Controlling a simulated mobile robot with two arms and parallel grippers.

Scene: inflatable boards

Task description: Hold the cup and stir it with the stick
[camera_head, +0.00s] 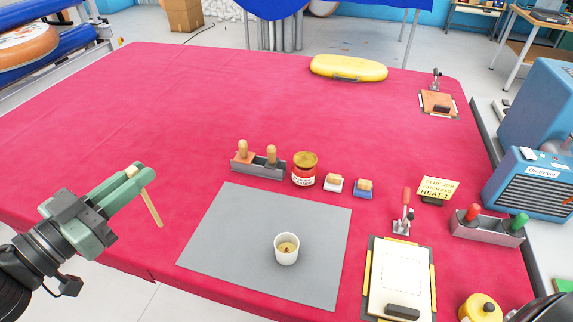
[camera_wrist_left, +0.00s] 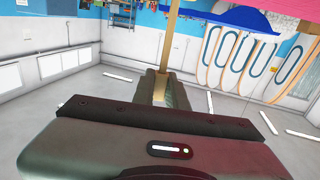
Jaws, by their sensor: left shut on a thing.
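A white cup (camera_head: 286,249) stands upright on the grey mat (camera_head: 235,225), with some yellowish-brown content in it. My left gripper (camera_head: 136,172) is at the left of the head view, over the left front edge of the table. It is shut on a light wooden stick (camera_head: 153,208), which hangs down at a slant from the fingertips, well apart from the cup. The stick also shows in the left wrist view (camera_wrist_left: 173,40), rising from between the fingers. My right gripper is not seen.
On the red-covered table (camera_head: 200,110), a red jar (camera_head: 304,171), a tool holder (camera_head: 258,163) and small blocks stand behind the mat. A clipboard (camera_head: 400,278), a yellow-lidded jar (camera_head: 480,308) and a grey rack (camera_head: 487,228) are at right. The left of the table is clear.

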